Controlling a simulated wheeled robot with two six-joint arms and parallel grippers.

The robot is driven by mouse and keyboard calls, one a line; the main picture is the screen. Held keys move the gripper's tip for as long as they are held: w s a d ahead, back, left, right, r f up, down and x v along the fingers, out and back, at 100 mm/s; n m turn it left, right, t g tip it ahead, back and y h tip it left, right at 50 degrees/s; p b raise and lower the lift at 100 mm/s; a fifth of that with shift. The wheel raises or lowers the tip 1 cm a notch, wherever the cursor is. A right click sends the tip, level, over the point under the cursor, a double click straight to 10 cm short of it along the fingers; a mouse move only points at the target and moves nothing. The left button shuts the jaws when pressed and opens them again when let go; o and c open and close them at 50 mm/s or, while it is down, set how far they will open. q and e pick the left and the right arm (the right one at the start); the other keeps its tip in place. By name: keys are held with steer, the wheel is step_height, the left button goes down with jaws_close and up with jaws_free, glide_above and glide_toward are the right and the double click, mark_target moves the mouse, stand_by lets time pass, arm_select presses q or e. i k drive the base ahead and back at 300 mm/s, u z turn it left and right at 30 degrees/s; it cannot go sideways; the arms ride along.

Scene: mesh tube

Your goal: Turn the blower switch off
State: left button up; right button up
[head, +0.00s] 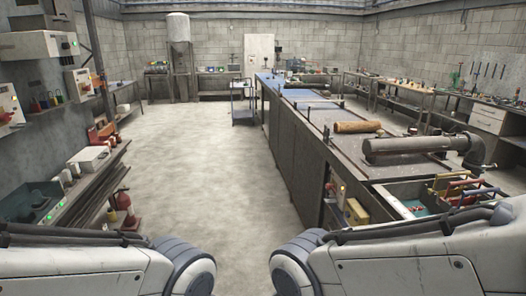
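No switch can be told for certain as the blower switch at this size. A second box (77,84) and a third, at the left edge (10,108), hang lower. White and grey links of both my arms cross the bottom of the head view. Neither gripper shows, so whether they hold anything is hidden.
A long bench (300,153) runs away on the right, with a brown roll (357,127) and a large pipe (408,145) on top. A fire extinguisher (126,210) stands at the left shelves. The concrete floor (195,150) between is clear.

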mark_target(328, 186)
steer(key=u, duration=0.05)
steer(key=i, duration=2.2)
steer(key=z, duration=0.1)
